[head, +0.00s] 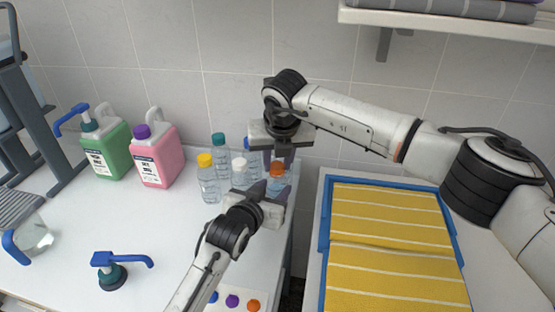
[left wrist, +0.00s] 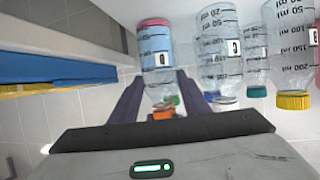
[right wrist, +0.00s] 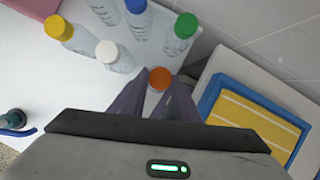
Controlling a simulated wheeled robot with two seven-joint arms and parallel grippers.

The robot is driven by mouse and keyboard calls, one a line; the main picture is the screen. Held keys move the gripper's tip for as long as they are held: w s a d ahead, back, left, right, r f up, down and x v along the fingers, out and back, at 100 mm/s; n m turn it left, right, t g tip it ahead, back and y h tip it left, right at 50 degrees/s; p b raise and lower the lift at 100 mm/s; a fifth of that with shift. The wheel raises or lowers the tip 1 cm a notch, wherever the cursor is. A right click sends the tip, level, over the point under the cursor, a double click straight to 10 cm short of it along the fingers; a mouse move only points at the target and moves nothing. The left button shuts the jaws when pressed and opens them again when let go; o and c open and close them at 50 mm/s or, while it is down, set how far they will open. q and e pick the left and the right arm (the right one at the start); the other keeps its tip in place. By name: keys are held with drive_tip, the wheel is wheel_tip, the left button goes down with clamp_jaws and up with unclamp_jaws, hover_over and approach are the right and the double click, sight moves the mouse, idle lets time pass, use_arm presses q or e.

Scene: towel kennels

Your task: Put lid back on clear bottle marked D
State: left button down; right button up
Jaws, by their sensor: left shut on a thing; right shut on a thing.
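A clear bottle (head: 276,182) with an orange lid (head: 277,168) stands near the right edge of the white counter. My left gripper (head: 270,190) is shut on this bottle from the front; the left wrist view shows the bottle (left wrist: 158,62) between its fingers, with a small label whose letter I cannot read surely. My right gripper (head: 278,160) points down from above and is shut on the orange lid, which sits at the bottle's mouth. The right wrist view shows the lid (right wrist: 159,77) between the fingertips. Whether the lid is seated is hidden.
Bottles with yellow (head: 205,160), white (head: 239,163), teal (head: 219,138) and blue lids stand close to the left. Green (head: 106,150) and pink (head: 156,160) jugs stand farther left. A blue tray (head: 325,215) with yellow towels lies right, beyond a gap. Loose pump (head: 112,275) lies in front.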

drive_tip(key=shift+a+m+h, duration=0.25)
drive_tip(key=shift+m+h, duration=0.25)
drive_tip(key=shift+m, duration=0.7)
drive_tip(key=m+h, duration=0.1)
drive_tip(key=m, duration=0.2)
drive_tip(key=shift+a, duration=0.15)
drive_tip(key=shift+m+h, duration=0.3)
drive_tip(key=shift+m, duration=0.3)
drive_tip(key=o, duration=1)
drive_tip(key=shift+r, duration=2.3)
